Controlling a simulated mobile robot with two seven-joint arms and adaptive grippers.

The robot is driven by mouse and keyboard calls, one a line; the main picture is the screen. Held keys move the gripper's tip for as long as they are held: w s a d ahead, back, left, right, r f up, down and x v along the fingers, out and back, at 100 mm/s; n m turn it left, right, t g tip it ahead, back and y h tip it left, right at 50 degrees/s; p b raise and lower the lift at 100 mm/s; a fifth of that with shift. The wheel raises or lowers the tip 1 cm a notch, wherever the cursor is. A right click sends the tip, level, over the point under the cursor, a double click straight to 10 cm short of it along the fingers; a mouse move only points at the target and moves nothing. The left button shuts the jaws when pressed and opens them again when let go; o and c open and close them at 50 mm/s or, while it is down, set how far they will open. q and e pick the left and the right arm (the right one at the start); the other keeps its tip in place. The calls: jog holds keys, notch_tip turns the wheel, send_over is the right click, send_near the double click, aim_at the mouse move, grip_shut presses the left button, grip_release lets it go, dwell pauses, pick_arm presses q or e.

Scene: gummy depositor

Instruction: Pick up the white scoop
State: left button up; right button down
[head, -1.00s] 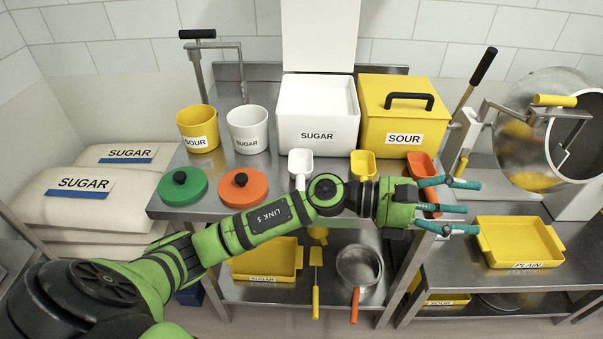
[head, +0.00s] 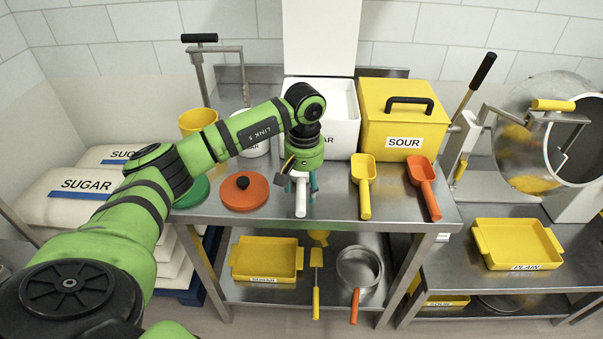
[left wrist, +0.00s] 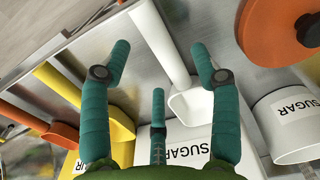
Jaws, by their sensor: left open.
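The white scoop (head: 301,206) lies on the steel table in front of the white SUGAR bin, its handle toward me. My left gripper (head: 301,181) points down over it and hides most of its bowl in the head view. In the left wrist view the teal fingers of my left gripper (left wrist: 160,52) are spread open. The handle of the white scoop (left wrist: 158,38) shows between the two longer-looking fingers, and its bowl lies close by the right finger. I cannot tell whether any finger touches it. My right gripper is not in view.
A yellow scoop (head: 363,186) and an orange scoop (head: 424,188) lie to the right. An orange lid (head: 244,193) lies to the left. Behind stand the white SUGAR bin (head: 343,132) and the yellow SOUR bin (head: 391,118). The table's front edge is close.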

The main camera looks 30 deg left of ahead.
aim_at(304, 195)
pick_arm(q)
notch_tip(304, 195, down, 3)
jog(key=shift+f+p, duration=0.2)
jog(key=shift+p, duration=0.35)
jog(key=shift+f, duration=0.2)
grip_shut()
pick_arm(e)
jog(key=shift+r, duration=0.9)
pick_arm(q)
jog(key=shift+r, duration=0.1)
